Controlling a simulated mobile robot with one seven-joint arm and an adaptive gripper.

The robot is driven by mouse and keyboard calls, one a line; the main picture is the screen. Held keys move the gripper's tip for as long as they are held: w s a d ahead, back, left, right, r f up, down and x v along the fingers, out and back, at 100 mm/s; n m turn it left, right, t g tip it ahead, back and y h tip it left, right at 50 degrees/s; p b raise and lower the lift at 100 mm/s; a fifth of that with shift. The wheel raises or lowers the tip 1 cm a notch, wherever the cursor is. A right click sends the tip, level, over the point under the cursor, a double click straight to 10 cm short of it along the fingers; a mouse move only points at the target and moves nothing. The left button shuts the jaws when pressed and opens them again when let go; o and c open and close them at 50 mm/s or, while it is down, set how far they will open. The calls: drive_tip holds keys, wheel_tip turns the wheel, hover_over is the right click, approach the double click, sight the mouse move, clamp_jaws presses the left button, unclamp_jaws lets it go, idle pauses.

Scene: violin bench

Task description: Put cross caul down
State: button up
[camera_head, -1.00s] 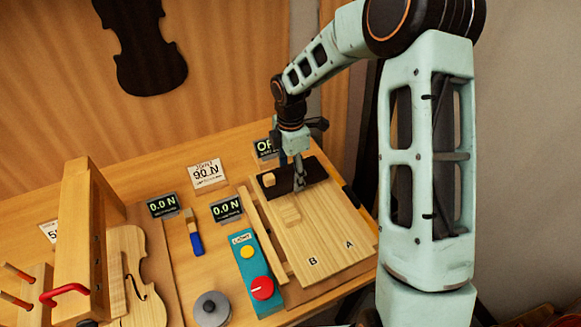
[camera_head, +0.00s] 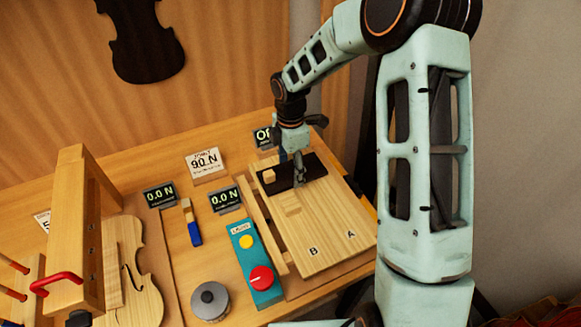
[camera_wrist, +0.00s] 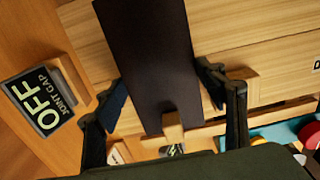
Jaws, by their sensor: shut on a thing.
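The cross caul (camera_head: 312,169) is a dark flat bar lying crosswise at the far end of the pale boards (camera_head: 335,218) marked A and B. A small wooden block (camera_head: 269,176) sits near its left end. My gripper (camera_head: 299,178) points down over the bar. In the wrist view, the fingers of my gripper (camera_wrist: 165,95) are on the two long sides of the caul (camera_wrist: 150,55), shut on it. The caul looks level and very close to the boards; I cannot tell whether it touches them.
An OFF display (camera_head: 264,137) stands just behind the caul. A teal control box (camera_head: 256,268) with a red knob is left of the boards. A brush (camera_head: 192,225), a grey round weight (camera_head: 210,301) and a wooden frame (camera_head: 88,225) over a violin plate (camera_head: 137,284) stand farther left.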

drive_tip(key=shift+f, duration=0.35)
drive_tip(key=o, duration=1.5)
drive_tip(key=shift+c, duration=0.2)
